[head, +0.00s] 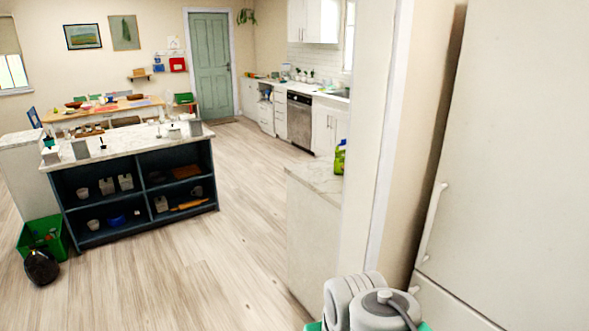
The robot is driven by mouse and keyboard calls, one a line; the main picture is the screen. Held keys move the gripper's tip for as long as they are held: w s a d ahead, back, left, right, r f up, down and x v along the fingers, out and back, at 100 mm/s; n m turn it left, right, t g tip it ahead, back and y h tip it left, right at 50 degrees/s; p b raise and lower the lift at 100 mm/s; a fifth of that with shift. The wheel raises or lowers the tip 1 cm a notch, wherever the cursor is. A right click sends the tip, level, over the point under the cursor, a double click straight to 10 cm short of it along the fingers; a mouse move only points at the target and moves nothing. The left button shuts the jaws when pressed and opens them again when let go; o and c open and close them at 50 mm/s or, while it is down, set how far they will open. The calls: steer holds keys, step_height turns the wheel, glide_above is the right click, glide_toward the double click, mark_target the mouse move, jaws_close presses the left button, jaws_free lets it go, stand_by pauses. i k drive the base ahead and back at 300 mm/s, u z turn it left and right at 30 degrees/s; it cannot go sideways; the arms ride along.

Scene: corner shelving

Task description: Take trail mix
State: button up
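I cannot make out any trail mix in the head view. A small green package or bottle (340,157) stands on the pale counter (322,178) at centre right, partly cut off by the wall edge; I cannot tell what it holds. My gripper's fingers do not show.
A dark shelf island (140,224) with bowls and jars stands left, beside a green crate (44,236) and black bag (41,267). A long table (150,109) is behind. A white refrigerator (505,150) closes off the right. The wooden floor (240,235) between is clear.

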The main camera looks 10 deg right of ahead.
mark_target(340, 161)
steer(key=u, duration=0.5)
steer(key=i, duration=4.9)
steer(key=z, duration=2.8)
